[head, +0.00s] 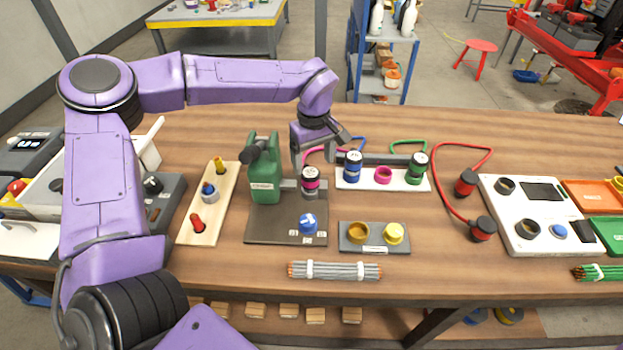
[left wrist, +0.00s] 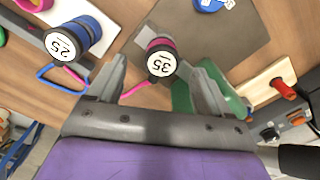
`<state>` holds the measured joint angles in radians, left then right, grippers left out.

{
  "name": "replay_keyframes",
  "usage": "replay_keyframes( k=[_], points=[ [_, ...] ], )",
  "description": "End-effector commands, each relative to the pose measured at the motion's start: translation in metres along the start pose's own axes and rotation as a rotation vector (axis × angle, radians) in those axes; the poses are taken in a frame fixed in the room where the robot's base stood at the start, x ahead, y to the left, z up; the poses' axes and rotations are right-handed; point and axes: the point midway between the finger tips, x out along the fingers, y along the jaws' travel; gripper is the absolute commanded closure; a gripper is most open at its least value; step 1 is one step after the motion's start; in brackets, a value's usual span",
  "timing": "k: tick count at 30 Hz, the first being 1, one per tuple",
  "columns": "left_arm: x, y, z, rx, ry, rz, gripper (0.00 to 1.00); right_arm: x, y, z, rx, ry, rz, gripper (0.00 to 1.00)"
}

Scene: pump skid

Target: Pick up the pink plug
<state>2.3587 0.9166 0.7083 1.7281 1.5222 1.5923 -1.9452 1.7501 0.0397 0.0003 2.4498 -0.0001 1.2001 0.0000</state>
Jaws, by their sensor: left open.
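The pink plug (head: 311,180) is a black cylinder with pink bands, standing at the right of the green pump (head: 264,175) on a brown plate (head: 270,228). In the left wrist view the pink plug (left wrist: 160,50) shows its round white label reading 35. A pink cable runs from it. My left gripper (head: 320,150) is open above and behind the plug. In the left wrist view the plug appears between the two spread fingers (left wrist: 158,72); I cannot tell whether they touch it. My right gripper is not in view.
A white strip (head: 346,183) to the right holds a blue plug (head: 353,166), an empty pink ring socket (head: 383,175) and a green plug (head: 416,168). A blue knob (head: 308,223) sits on the brown plate. A grey block (head: 374,247) with two yellowish parts is in front.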

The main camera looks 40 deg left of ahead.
Motion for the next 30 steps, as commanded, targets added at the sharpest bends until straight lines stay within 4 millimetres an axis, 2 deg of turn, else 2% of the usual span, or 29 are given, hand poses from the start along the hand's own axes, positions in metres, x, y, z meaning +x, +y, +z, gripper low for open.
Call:
replay_keyframes(
  k=[3,8,13,16,22,23,28,30],
  points=[
    [0.019,-0.003,-0.003,-0.007,0.0,-0.002,0.2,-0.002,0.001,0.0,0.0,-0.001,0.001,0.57],
    [0.038,-0.003,-0.006,-0.01,-0.001,-0.003,0.2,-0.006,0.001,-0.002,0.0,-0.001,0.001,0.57],
    [0.069,0.001,-0.01,-0.008,-0.001,-0.002,0.2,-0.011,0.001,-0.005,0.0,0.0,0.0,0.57],
    [0.078,0.002,-0.01,-0.008,-0.001,0.0,0.2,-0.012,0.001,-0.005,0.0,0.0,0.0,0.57],
    [0.079,0.003,-0.009,-0.007,0.0,0.001,0.2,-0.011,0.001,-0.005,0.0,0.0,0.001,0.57],
    [0.079,0.003,-0.009,-0.007,0.0,0.001,0.27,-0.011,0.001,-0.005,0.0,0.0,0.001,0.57],
    [0.079,0.003,-0.009,-0.006,0.0,0.001,0.82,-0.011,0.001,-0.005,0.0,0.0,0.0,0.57],
    [0.079,0.003,-0.009,-0.006,0.0,0.002,0.92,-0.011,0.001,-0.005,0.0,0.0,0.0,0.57]
  ],
)
